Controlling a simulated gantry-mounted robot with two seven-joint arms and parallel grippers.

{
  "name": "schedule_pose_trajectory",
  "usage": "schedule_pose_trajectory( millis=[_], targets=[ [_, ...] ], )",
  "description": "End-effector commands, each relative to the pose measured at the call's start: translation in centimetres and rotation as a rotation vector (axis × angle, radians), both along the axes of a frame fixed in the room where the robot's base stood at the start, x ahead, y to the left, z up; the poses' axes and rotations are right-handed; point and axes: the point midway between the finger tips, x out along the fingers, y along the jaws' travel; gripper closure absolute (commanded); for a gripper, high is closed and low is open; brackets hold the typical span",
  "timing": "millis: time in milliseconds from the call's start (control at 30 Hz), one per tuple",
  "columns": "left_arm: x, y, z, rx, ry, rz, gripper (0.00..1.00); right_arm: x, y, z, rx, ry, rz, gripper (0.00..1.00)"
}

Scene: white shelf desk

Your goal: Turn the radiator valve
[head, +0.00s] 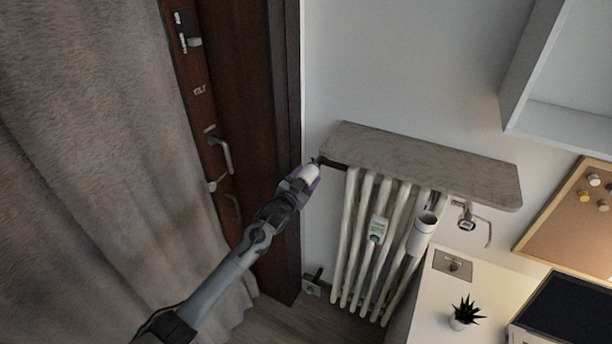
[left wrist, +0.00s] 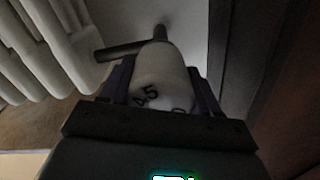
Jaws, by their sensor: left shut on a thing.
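The radiator valve is a white rounded knob with dark numbers, seen in the left wrist view (left wrist: 160,75). In the head view the knob (head: 311,172) shows at the upper left corner of the white radiator (head: 352,235), beside a dark pipe fitting. My left gripper (head: 302,178) is shut on the knob, and its two purple fingers (left wrist: 160,88) lie on either side of it. The digits 4 and 5 show on the knob's near face; another mark is partly hidden by the gripper. My right gripper is not in view.
A stone-like shelf (head: 420,165) covers the radiator top just right of the valve. A dark wooden door frame (head: 285,120) stands close on the left, with a grey curtain (head: 90,150) beyond. A white desk (head: 425,300) with a small plant (head: 464,314) is at lower right.

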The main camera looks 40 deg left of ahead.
Motion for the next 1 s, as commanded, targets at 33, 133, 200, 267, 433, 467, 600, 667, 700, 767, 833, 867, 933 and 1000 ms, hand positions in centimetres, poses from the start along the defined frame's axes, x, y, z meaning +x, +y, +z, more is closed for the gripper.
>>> schedule_pose_trajectory(
  millis=[33,133,200,267,433,467,600,667,700,767,833,867,933,1000],
  targets=[
    [0.01,0.01,0.2,0.035,0.005,0.0,0.69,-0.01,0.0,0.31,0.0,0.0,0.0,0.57],
    [0.01,0.01,0.17,0.095,0.016,-0.001,0.69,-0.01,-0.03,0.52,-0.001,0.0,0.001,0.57],
    [0.01,0.0,0.16,0.129,0.022,-0.001,0.69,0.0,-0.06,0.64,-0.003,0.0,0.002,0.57],
    [0.01,-0.02,0.15,0.155,0.027,-0.001,0.69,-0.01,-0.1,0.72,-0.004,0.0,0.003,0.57],
    [0.02,-0.02,0.13,0.201,0.035,0.0,0.69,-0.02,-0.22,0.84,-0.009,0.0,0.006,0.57],
    [0.02,-0.02,0.13,0.207,0.036,0.0,0.69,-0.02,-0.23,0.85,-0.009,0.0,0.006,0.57],
    [0.03,-0.04,0.1,0.221,0.039,-0.001,0.69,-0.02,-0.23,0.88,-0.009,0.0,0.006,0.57],
    [0.03,-0.04,0.1,0.222,0.039,-0.001,0.69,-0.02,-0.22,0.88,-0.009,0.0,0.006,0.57],
    [0.03,-0.04,0.1,0.223,0.039,-0.001,0.69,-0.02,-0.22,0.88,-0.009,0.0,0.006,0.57],
    [0.03,-0.04,0.1,0.222,0.038,-0.001,0.69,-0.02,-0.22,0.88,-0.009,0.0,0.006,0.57],
    [0.03,-0.05,0.11,0.222,0.038,-0.001,0.69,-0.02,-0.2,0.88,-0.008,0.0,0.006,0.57],
    [0.03,-0.05,0.11,0.222,0.038,-0.001,0.69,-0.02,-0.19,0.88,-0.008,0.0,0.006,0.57],
    [0.03,-0.05,0.11,0.221,0.038,-0.001,0.69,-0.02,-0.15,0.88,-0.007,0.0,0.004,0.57],
    [0.03,-0.05,0.11,0.221,0.038,-0.001,0.3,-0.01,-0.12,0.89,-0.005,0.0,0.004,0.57]
  ],
)
